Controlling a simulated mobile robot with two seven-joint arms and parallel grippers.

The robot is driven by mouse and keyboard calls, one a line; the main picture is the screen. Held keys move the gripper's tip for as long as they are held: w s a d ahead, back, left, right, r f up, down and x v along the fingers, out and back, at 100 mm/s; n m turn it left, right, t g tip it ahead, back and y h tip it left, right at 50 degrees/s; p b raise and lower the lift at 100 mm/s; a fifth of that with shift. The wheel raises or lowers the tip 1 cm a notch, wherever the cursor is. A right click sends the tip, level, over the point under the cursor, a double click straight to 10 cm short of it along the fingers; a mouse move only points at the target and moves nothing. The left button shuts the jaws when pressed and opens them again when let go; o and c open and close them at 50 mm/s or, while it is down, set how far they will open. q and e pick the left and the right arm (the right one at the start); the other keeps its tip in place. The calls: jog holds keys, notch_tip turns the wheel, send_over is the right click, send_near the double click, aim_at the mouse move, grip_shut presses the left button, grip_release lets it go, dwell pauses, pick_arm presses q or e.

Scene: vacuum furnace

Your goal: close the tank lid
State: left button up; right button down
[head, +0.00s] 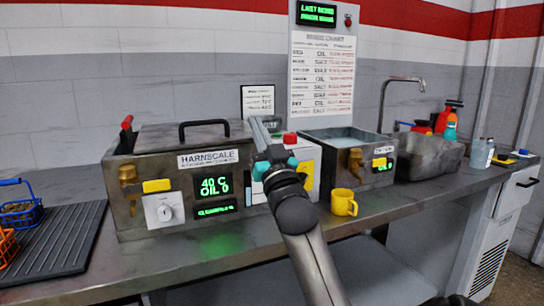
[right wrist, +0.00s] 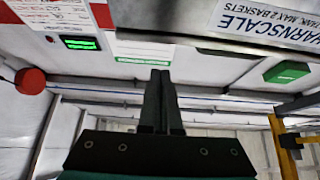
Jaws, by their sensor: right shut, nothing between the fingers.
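The HARNSCALE tank (head: 130,205) is a grey metal box on the left part of the counter. Its lid (head: 150,137), with a black bar handle (head: 203,124), lies over the tank's top; I cannot tell whether it sits fully flush. My right gripper (head: 256,124) is shut and empty, raised at the right end of this tank. Its closed fingers (right wrist: 160,98) fill the middle of the right wrist view, where the upside-down HARNSCALE plate (right wrist: 270,22) shows at upper right. My left gripper is not in view.
A second, open tank (head: 312,160) holding pale liquid stands to the right, with a yellow mug (head: 344,203) in front. A red-topped white box (head: 305,153) is behind my right wrist. A black ribbed mat (head: 60,240) and a blue basket (head: 22,215) are at left.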

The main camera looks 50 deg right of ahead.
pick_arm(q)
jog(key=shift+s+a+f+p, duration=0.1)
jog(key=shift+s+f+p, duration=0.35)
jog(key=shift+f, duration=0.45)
pick_arm(e)
jog(key=v, duration=0.8)
jog(key=shift+f, duration=0.5)
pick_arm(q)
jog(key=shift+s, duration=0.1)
